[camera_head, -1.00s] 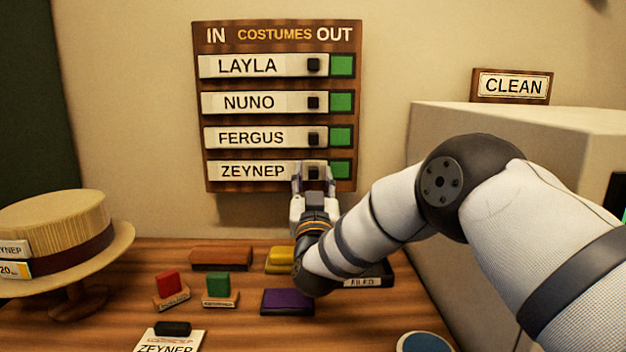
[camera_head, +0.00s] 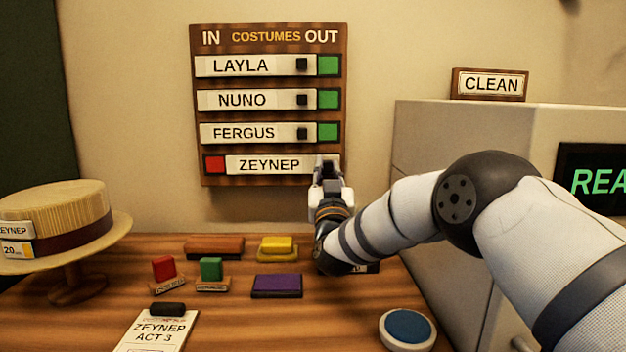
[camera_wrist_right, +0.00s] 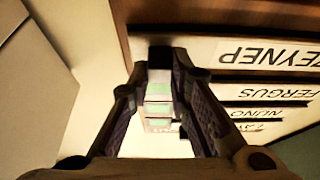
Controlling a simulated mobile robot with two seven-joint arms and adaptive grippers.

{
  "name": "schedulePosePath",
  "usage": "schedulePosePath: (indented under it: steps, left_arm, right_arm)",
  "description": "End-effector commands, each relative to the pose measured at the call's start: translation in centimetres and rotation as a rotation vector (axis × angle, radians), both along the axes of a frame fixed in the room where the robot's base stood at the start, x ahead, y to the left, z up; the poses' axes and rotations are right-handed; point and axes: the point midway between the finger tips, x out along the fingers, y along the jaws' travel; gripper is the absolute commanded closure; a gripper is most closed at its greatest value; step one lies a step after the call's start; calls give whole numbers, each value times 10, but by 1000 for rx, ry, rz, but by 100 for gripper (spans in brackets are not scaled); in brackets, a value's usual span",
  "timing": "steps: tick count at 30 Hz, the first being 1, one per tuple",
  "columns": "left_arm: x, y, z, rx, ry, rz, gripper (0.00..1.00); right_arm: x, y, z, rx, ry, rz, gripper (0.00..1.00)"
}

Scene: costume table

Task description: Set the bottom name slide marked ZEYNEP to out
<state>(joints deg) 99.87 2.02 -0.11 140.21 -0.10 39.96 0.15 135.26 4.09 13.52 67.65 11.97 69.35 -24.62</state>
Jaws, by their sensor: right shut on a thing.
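The wooden COSTUMES board (camera_head: 270,33) hangs on the wall, with IN at its left and OUT at its right. The bottom slide marked ZEYNEP (camera_head: 268,165) sits at the right, under OUT, and a red patch (camera_head: 215,164) shows at its left. My right gripper (camera_head: 328,165) is at the slide's right end, shut on its dark knob, which it hides in the head view. In the right wrist view, the gripper (camera_wrist_right: 160,60) reaches the dark knob (camera_wrist_right: 160,54) beside the upside-down ZEYNEP label (camera_wrist_right: 272,54). My left gripper is not in view.
The slides LAYLA (camera_head: 240,66), NUNO (camera_head: 242,100) and FERGUS (camera_head: 244,133) sit left with green showing. Below are a purple block (camera_head: 276,286), a straw hat (camera_head: 60,220) on a stand and a blue button (camera_head: 408,326). A pale cabinet (camera_head: 450,130) stands right.

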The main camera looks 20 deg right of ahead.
Motion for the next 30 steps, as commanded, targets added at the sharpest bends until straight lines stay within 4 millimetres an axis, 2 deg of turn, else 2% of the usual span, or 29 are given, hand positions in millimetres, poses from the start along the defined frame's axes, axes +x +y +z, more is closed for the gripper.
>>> schedulePosePath:
  steps: [3,12,13,15,25,28,30]
  left_arm:
    - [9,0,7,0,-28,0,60]
    - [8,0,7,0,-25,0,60]
    - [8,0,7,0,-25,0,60]
    - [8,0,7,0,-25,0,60]
    - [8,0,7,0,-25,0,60]
    - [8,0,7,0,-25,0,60]
    - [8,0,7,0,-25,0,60]
  right_arm:
    - [-5,-4,4,-1,3,8,100]
    - [-5,-8,3,1,2,4,100]
    - [-5,-8,3,1,2,4,77]
    - [-5,-8,3,1,1,4,62]
    - [-8,-5,1,0,3,8,62]
    - [-20,-1,-4,-1,6,9,62]
    - [-36,3,-11,-2,7,8,62]
